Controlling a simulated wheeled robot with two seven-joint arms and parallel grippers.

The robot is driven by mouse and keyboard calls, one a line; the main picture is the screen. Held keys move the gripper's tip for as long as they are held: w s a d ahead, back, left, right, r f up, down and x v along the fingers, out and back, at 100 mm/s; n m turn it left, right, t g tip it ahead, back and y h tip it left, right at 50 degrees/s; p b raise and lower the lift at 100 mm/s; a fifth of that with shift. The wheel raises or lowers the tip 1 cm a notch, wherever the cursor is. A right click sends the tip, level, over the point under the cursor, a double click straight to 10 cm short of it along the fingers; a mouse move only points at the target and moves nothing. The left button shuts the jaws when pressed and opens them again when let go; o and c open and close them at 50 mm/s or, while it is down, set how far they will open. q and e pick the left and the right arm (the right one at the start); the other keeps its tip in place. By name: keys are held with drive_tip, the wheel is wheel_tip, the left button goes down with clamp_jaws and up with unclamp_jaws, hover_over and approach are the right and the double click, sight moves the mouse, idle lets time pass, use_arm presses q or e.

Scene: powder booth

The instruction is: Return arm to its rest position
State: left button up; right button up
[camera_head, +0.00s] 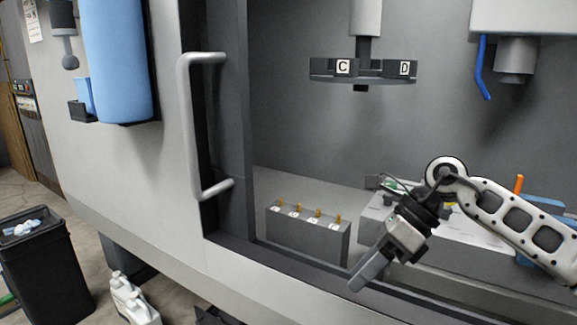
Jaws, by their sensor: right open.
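My right gripper (372,272) hangs in front of the booth opening, at the lower right of the head view. Its arm comes in from the right edge. The fingers point down and to the left, open, with nothing seen between them. The gripper is just to the right of a grey block (300,235) with several brass-coloured pins on top. I cannot tell whether it touches the front sill. My left gripper is not in view.
The booth's door handle (187,125) stands out left of the opening. A round holder marked C and D (362,77) hangs inside. A grey box (376,212) lies behind my right arm.

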drive_tip(key=s+a+m+t+y, duration=0.5)
drive_tip(key=a+m+t+y, duration=0.2)
drive_tip(key=a+m+y, duration=0.7)
drive_tip(key=s+d+f+m+t+h, duration=0.1)
drive_tip(key=d+f+m+t+h, duration=0.55)
drive_tip(key=m, duration=0.65)
drive_tip(key=s+d+f+m+t+h, duration=0.1)
drive_tip(key=d+f+m+t+h, duration=0.35)
drive_tip(key=f+m+h, duration=0.6)
drive_tip(key=s+d+f+m+g+h, duration=0.1)
drive_tip(key=s+d+f+m+g, duration=0.4)
drive_tip(key=s+f+m, duration=0.4)
drive_tip(key=s+f+g, duration=0.1)
drive_tip(key=s, duration=0.2)
drive_tip(key=shift+d+f+h, duration=0.2)
drive_tip(key=shift+f+h, duration=0.2)
